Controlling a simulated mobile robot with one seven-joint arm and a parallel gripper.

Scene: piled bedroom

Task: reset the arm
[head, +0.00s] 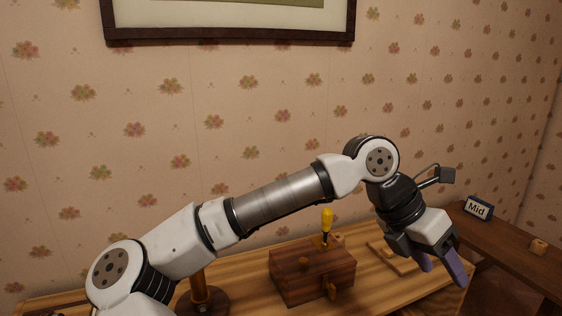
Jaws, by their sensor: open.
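My arm (275,200) reaches from the lower left across the view, bent at a joint near the middle right. My gripper (442,272) hangs at the right, its purple fingers pointing down and apart. It is open and I see nothing between the fingers. It shows over the front right part of the wooden table (395,299). Part of the table is hidden behind my arm.
A wooden box (312,273) with a yellow-handled tool (326,222) at its back stands on the table. A dark round stand (203,299) is left of it.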

